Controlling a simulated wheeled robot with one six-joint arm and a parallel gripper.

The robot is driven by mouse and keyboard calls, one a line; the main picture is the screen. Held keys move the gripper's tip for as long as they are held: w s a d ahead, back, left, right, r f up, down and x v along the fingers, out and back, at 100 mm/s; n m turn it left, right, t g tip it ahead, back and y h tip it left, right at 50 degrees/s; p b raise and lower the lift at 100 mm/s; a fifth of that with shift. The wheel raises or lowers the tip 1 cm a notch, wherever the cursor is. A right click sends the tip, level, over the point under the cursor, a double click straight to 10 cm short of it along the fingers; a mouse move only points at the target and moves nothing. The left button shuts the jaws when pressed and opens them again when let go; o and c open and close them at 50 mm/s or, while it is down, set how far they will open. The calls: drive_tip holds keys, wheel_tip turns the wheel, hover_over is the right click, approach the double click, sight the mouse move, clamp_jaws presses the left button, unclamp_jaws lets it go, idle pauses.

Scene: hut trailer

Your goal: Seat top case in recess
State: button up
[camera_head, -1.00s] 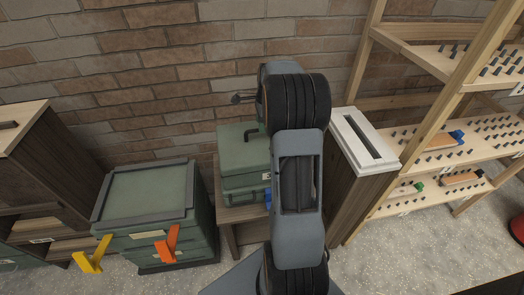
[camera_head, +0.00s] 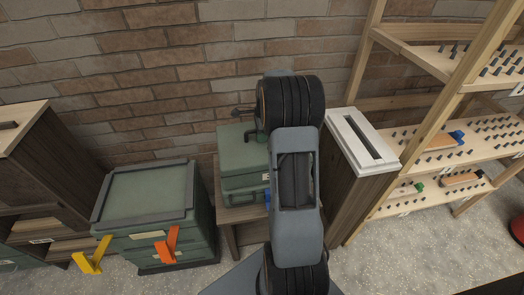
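A green case (camera_head: 240,150) with a lighter latch or label sits on top of another green case (camera_head: 238,197) on a small wooden stand, left of my arm. My arm covers the right side of both. A stack of green cases (camera_head: 190,236) stands to the left; its top is a flat panel with a raised dark rim (camera_head: 193,183), forming a shallow recess that looks empty. My gripper is mostly hidden behind my arm; only a small dark part (camera_head: 243,112) shows beside it, above the upper case. I cannot see its fingers or any contact with the case.
A white slotted top (camera_head: 362,142) on a wooden cabinet is right of my arm. Wooden peg shelves (camera_head: 450,150) stand farther right. A brick wall is behind.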

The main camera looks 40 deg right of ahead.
clamp_jaws()
drive_tip(key=shift+r, duration=0.15)
idle(0.9)
